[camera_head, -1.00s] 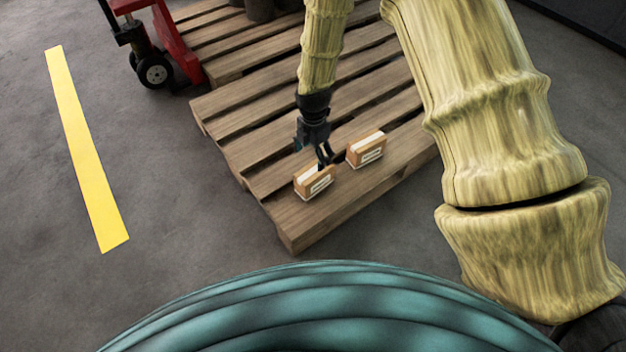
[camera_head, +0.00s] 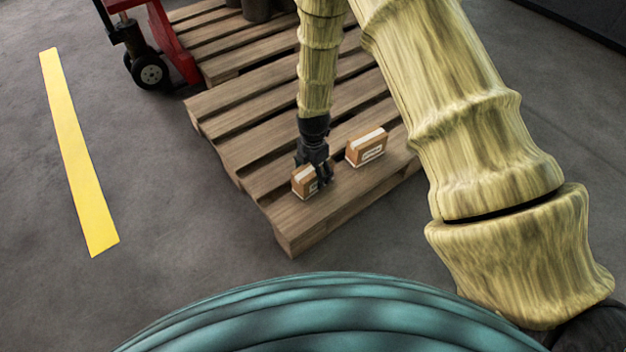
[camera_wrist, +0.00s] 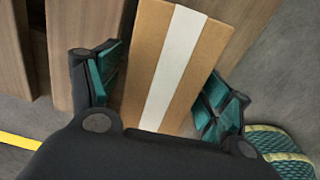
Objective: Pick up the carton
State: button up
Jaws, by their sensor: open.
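Two small brown cartons stand on the wooden pallet (camera_head: 290,228). The left carton (camera_head: 304,182) has a pale strip along its top and a white label, and is partly hidden by my gripper (camera_head: 318,178). In the wrist view the carton (camera_wrist: 170,70) lies between the two teal-padded fingers of my gripper (camera_wrist: 160,95). The fingers are open, one on each side of it; the left finger looks very near its side. Its lower end is hidden by my gripper's body. The second carton (camera_head: 366,147) stands to the right, apart from my gripper.
A red pallet jack (camera_head: 165,45) with a black wheel stands at the upper left. Dark round objects (camera_head: 257,8) rest on the pallets at the top. A yellow floor stripe (camera_head: 78,155) runs at the left.

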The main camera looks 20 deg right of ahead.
jog(key=shift+f, duration=0.1)
jog(key=c, duration=1.1)
jog(key=shift+c, duration=0.8)
